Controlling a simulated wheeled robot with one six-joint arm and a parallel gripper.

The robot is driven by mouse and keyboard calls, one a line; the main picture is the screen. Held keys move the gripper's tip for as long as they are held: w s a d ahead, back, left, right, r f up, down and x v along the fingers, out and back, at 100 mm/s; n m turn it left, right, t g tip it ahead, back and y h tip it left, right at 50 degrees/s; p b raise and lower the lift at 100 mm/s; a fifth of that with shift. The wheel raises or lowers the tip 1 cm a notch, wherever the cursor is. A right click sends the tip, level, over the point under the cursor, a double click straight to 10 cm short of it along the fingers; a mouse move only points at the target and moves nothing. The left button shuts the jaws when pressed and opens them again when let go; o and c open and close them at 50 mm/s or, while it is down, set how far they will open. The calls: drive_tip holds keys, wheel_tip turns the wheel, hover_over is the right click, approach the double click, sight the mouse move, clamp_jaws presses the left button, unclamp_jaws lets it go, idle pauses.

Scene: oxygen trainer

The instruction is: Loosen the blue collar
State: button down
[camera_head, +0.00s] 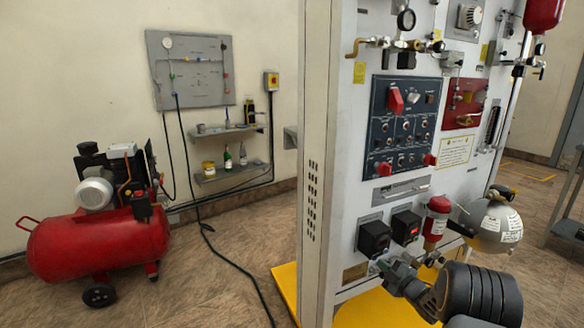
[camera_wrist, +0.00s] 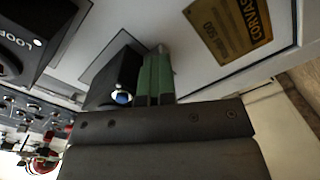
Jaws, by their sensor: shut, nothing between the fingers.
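My gripper (camera_head: 384,266) is shut and empty, in front of the lower part of the white panel, just below the left black box (camera_head: 374,238). In the wrist view its greenish fingers (camera_wrist: 158,54) are together, beside a black box. A small round blue and white part (camera_wrist: 122,97) shows on that box, left of the fingers; I cannot tell whether it is the blue collar. In the head view I make out no blue collar at the panel's lower front. I cannot tell whether the fingers touch the panel.
A second black box (camera_head: 406,227), a red cylinder (camera_head: 436,218) and a silver sphere (camera_head: 492,226) sit right of my gripper. A brown label (camera_wrist: 228,27) is on the panel. A red compressor (camera_head: 98,243) stands at left. The yellow base (camera_head: 285,279) is below the panel.

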drive_tip(key=shift+w+d+r+b, duration=0.1)
drive_tip(key=shift+w+r+b, duration=0.45)
drive_tip(key=shift+r, duration=0.35)
drive_tip(key=shift+f+v, duration=0.2)
drive_tip(key=shift+v, duration=0.75)
drive_tip(key=shift+f+v, duration=0.15)
drive_tip(key=shift+v, duration=0.8)
drive_tip(key=shift+f+v, duration=0.2)
drive_tip(key=shift+v, duration=0.75)
drive_tip(key=shift+w+d, duration=0.1)
drive_tip(key=shift+d, duration=0.1)
